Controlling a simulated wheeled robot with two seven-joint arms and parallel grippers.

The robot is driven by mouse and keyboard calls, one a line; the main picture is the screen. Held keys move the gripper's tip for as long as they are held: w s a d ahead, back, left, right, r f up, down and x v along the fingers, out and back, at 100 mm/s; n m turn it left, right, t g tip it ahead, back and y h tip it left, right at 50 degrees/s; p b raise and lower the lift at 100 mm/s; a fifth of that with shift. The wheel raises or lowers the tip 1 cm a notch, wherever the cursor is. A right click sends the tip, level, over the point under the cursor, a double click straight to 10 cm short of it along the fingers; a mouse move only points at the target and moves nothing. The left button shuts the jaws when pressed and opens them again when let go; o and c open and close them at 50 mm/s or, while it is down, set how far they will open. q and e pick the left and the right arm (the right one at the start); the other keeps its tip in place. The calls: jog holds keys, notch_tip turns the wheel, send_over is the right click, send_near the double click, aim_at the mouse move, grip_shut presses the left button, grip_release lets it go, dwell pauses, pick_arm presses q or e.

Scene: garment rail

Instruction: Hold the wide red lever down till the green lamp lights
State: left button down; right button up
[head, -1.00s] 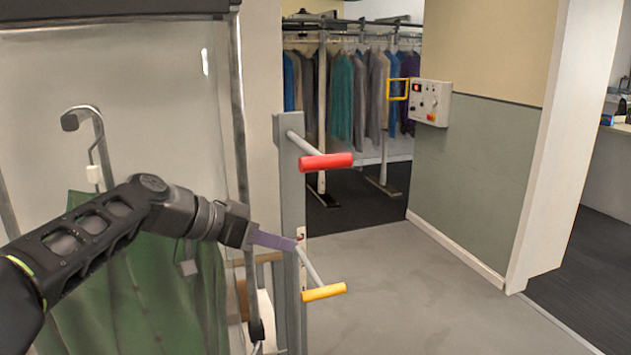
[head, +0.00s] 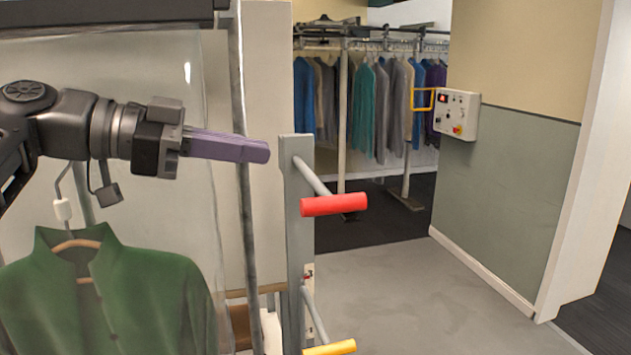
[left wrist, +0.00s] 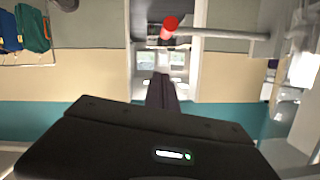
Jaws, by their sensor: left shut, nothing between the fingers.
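The wide red lever (head: 334,204) is a red grip on a grey arm, projecting from the upper part of a grey post (head: 297,230). It also shows in the left wrist view (left wrist: 170,26), beyond my fingers. My left gripper (head: 266,151) has purple fingers, shut and empty. In the head view its tips are up and left of the red grip, with a gap between them. The fingers also show in the left wrist view (left wrist: 163,80). I cannot make out a lit green lamp on the post or elsewhere. My right gripper is not in view.
A yellow lever (head: 330,347) projects lower on the same post. A control box (head: 458,114) with a red display hangs on the right wall. A green jacket (head: 110,295) hangs on the left. A rail of garments stands behind. The floor right of the post is clear.

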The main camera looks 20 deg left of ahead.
pick_arm(q)
send_over(318, 201)
jog(key=s, duration=0.1)
jog(key=f, duration=0.3)
jog(key=w+f, duration=0.1)
jog(key=f, duration=0.1)
jog(key=shift+f+p, duration=0.1)
jog(key=shift+p, duration=0.3)
jog(key=shift+f, duration=0.6)
